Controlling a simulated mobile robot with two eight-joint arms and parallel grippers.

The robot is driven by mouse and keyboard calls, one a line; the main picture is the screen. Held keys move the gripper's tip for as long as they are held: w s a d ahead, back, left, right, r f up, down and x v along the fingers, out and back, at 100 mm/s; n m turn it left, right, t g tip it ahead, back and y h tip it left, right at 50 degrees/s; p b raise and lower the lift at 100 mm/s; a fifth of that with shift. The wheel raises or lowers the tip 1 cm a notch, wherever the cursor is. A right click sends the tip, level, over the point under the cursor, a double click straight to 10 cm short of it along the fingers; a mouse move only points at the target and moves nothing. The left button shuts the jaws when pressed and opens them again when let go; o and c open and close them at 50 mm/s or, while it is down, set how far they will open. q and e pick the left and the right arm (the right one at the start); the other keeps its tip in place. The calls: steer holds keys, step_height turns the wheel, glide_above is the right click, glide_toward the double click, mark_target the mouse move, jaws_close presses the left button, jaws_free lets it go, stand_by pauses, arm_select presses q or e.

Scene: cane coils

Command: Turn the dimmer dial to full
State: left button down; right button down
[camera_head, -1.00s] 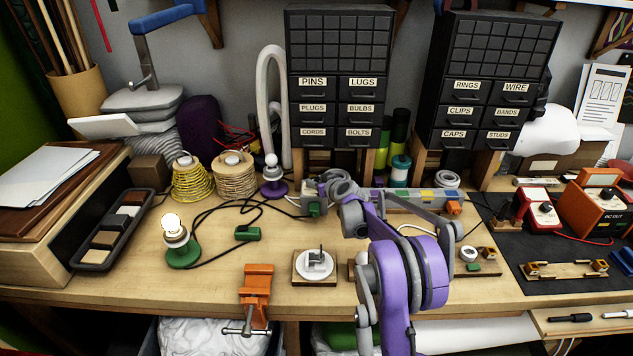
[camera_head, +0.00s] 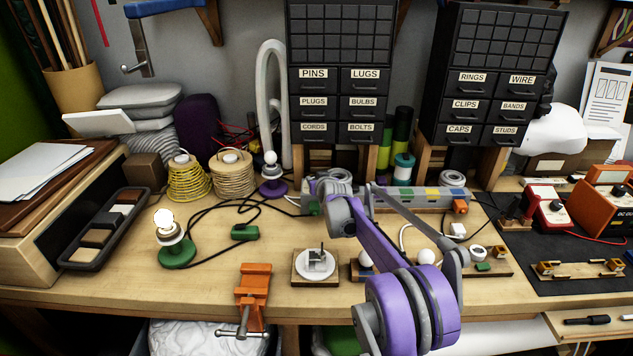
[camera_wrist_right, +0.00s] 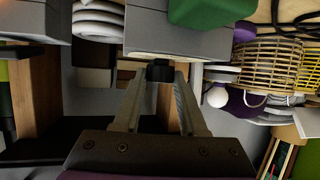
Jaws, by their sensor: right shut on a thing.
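A small dark knob (camera_wrist_right: 160,71), which looks like the dimmer dial, stands out from a grey box (camera_wrist_right: 180,38) in the right wrist view. My right gripper (camera_wrist_right: 159,84) is shut on this knob, one finger on each side. My left gripper is not in view.
An orange clamp (camera_head: 253,290) sits at the bench's front edge. A white round fitting (camera_head: 317,264) on a wooden base is near my right arm. Black cords cross the bench.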

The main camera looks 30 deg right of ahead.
steer(key=shift+c, duration=2.3)
jaws_free()
steer(key=shift+r, duration=0.1)
steer(key=v, duration=1)
steer(key=shift+s, duration=0.35)
steer(key=shift+a+r, duration=0.1)
steer(key=shift+a, duration=0.1)
steer(key=s+a+f+n+g+y+p, duration=0.1)
steer(key=s+a+g+y, duration=0.1)
steer(key=s+a, duration=0.7)
steer(key=s+a+f+n+g+y+p, duration=0.1)
steer(key=s+a+f+g+y, duration=0.1)
steer(key=s+a, duration=0.7)
steer(key=s+a+f+g, duration=0.1)
steer(key=s+a+f, duration=0.2)
steer(key=s, duration=0.6)
steer(key=s+a+f+n+g+p, duration=0.1)
steer(key=s+f, duration=0.4)
steer(key=s, duration=0.5)
steer(key=shift+s+a+g, duration=0.25)
steer(key=shift+a+g, duration=0.45)
steer(key=shift+a, duration=0.2)
